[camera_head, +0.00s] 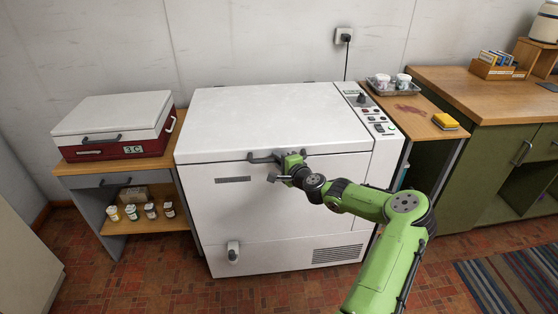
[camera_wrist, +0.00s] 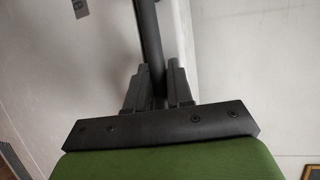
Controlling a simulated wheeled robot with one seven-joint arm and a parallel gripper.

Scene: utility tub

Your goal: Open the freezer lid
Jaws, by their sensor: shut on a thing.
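The white freezer (camera_head: 280,200) stands against the wall, and its flat lid (camera_head: 265,118) lies level on top, looking closed. A dark bar handle (camera_head: 262,158) runs along the lid's front edge. My gripper (camera_head: 283,165) is at the front of the freezer, at this handle. In the wrist view my gripper (camera_wrist: 160,90) has its two dark fingers on either side of the dark handle bar (camera_wrist: 148,40), shut on it. In the head view my gripper and wrist hide part of the handle.
A control panel (camera_head: 368,112) runs along the freezer's right side. A red and white box (camera_head: 115,125) sits on a low shelf unit at left. A wooden side table (camera_head: 415,120) at right holds a tray and a yellow sponge. Open wall shows above the lid.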

